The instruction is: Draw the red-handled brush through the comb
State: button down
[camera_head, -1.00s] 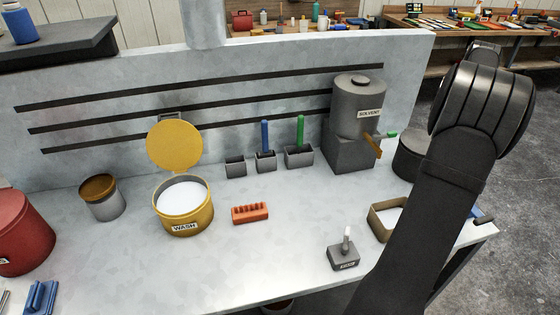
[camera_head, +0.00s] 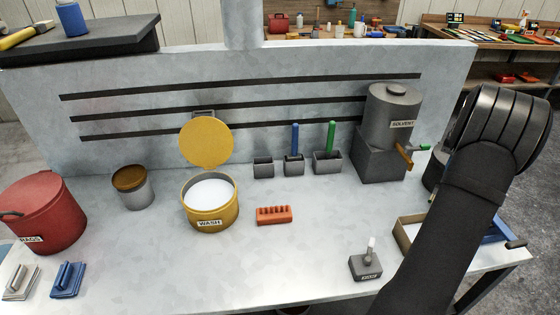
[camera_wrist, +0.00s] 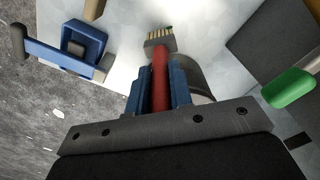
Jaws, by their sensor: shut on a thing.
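The red-handled brush (camera_wrist: 160,75) shows in the wrist view, its pale bristles (camera_wrist: 159,34) pointing away from me. My gripper (camera_wrist: 163,92) is shut on its red handle between two blue fingers. In the head view, my arm hides the gripper and brush. The orange comb (camera_head: 273,214) lies on the bench right of the wash pot, its teeth upward. The brush is away from it, on the right side of the bench.
The yellow wash pot (camera_head: 211,215) stands open left of the comb. Behind are an empty holder (camera_head: 263,168), a blue-handled brush (camera_head: 295,139) and a green-handled brush (camera_head: 331,137). A solvent can (camera_head: 391,110), a grey block (camera_head: 366,267) and a tray (camera_head: 405,240) stand right.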

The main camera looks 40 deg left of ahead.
jog(key=s+a+r+m, duration=0.2)
jog(key=s+r+m, duration=0.15)
jog(key=r, duration=0.65)
jog(key=s+a+r+m, duration=0.2)
jog(key=s+r, duration=0.2)
jog(key=r, duration=0.6)
jog(key=s+a+f+n, duration=0.2)
jog(key=s+a, duration=0.3)
jog(key=a, duration=0.6)
jog(key=s+a+f+n, duration=0.25)
jog(key=s+a, duration=0.25)
jog(key=a, duration=0.6)
jog(key=s+a+f+n, duration=0.2)
jog(key=s+a+n, duration=0.1)
jog(key=s+a, duration=0.5)
jog(key=s+a+f+n, duration=0.3)
jog(key=s+a, duration=0.4)
jog(key=s, duration=0.3)
jog(key=shift+m, duration=0.3)
jog(key=shift+w+f, duration=0.2)
jog(key=shift+f, duration=2.9)
jog(key=shift+d, duration=0.1)
